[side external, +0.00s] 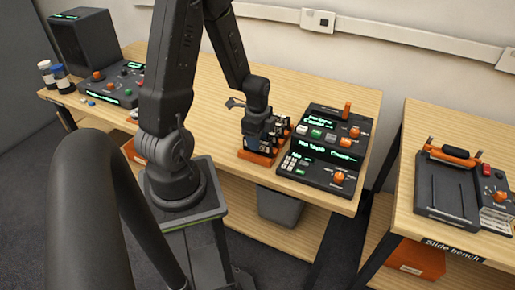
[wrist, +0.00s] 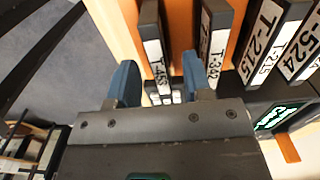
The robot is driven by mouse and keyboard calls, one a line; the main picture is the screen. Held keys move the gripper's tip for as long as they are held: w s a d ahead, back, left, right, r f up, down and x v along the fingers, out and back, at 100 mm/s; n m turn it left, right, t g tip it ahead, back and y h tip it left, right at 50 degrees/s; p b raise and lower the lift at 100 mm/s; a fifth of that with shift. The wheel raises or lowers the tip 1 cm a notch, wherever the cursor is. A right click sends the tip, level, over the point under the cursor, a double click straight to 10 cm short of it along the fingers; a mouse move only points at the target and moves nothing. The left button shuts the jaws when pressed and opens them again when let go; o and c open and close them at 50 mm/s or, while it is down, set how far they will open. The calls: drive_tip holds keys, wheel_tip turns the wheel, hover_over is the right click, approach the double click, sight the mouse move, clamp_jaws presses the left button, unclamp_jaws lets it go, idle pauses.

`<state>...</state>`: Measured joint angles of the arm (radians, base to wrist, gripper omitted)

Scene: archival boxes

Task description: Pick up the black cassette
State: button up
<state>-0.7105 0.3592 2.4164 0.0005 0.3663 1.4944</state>
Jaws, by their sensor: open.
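Several dark cassettes with white labels stand upright in a row in the wrist view: T-453 (wrist: 153,48), T-342 (wrist: 213,38), T-215 (wrist: 262,42) and one ending in 524 (wrist: 302,50). All look black, so I cannot tell which one is meant by colour. My gripper (wrist: 158,64) is open, its two blue fingers on either side of T-453, with visible gaps to it. T-342 is just right of the right finger. In the side view my gripper (side external: 258,138) is low over the orange rack (side external: 258,158) and hides part of the cassettes.
Black consoles (side external: 322,148) with green displays and orange knobs stand right beside the rack. The wooden bench (side external: 205,110) is clear to the rack's left. A grey bin (side external: 281,207) sits below. A separate slide bench (side external: 450,190) stands at the right.

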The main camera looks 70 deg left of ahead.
drive_tip(key=shift+f, duration=0.9)
clamp_jaws()
